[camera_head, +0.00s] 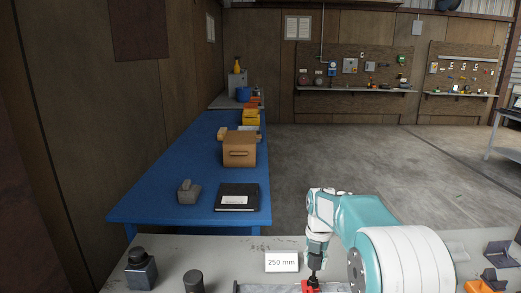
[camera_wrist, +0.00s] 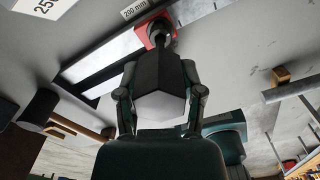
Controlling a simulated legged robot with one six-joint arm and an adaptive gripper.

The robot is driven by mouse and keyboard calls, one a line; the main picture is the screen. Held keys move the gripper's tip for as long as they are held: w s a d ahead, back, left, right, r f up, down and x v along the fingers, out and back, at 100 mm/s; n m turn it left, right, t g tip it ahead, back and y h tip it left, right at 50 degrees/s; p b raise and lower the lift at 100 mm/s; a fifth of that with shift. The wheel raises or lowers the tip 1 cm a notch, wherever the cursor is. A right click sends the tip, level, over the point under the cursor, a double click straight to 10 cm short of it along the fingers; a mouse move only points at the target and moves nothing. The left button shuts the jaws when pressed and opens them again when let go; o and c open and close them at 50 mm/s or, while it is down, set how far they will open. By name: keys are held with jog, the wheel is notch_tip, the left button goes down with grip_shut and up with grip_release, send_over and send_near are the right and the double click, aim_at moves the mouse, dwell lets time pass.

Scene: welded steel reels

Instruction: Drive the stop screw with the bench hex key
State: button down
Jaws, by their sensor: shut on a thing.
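My gripper (camera_wrist: 160,78) is shut on a dark, block-like handle with a pale end face (camera_wrist: 158,105), which I take to be the hex key; its two fingers are on either side of it. The far end of the handle meets a dark round piece at the red stop block (camera_wrist: 141,35). Whether the key tip sits in the screw is hidden. In the head view my gripper (camera_head: 314,263) points down, directly above the red stop block (camera_head: 311,287) at the bottom edge. The stop screw itself is not visible.
A white "250 mm" card (camera_head: 282,262) stands left of my gripper on the grey bench. A dark capped block (camera_head: 140,270) and a dark cylinder (camera_head: 193,281) stand further left. Dark and orange parts (camera_head: 490,281) lie at right. A blue table (camera_head: 165,175) is behind.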

jog(key=shift+r, duration=0.65)
jog(key=shift+r, duration=5.35)
